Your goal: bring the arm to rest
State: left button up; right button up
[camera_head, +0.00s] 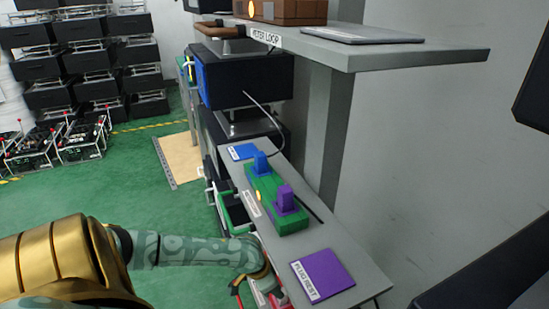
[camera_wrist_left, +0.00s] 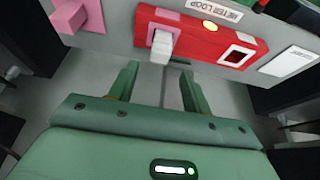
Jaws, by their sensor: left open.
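My left arm, gold and green, comes in from the left in the head view and ends beside the front edge of the grey shelf. Its fingers are hard to make out there. In the left wrist view, my left gripper (camera_wrist_left: 159,72) has its two green fingers apart, with nothing between them. Just beyond the fingertips, a white plug (camera_wrist_left: 160,46) stands in a red block (camera_wrist_left: 200,36). The block has a lit yellow lamp (camera_wrist_left: 210,26) and a white-framed square opening (camera_wrist_left: 237,55). My right gripper is not in view.
In the head view, a green block (camera_head: 278,213) on the grey shelf (camera_head: 345,236) holds a blue plug (camera_head: 261,163) and a purple plug (camera_head: 286,197). A purple "PLUG REST" pad (camera_head: 323,275) lies nearer. An upper shelf (camera_head: 400,52) overhangs. Green floor (camera_head: 110,180) is open at left.

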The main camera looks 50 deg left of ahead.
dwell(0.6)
pick_arm(q)
jog(key=s+d+f+n+g+y+p, duration=0.1)
jog(key=s+f+p, duration=0.4)
jog(key=s, duration=0.5)
jog(key=s+d+f+y+p, duration=0.1)
jog(key=s+f+p, duration=0.2)
jog(key=s+f, duration=0.6)
jog(key=s+d+g+p, duration=0.1)
jog(key=s+d, duration=0.5)
jog(key=s, duration=0.6)
jog(key=s+d+f+m+g+p, duration=0.1)
jog(key=s+d, duration=0.5)
jog(key=s, duration=0.7)
jog(key=shift+s+f+m+g+h+p, duration=0.3)
jog(key=shift+g+h+p, duration=0.1)
jog(key=shift+g, duration=0.3)
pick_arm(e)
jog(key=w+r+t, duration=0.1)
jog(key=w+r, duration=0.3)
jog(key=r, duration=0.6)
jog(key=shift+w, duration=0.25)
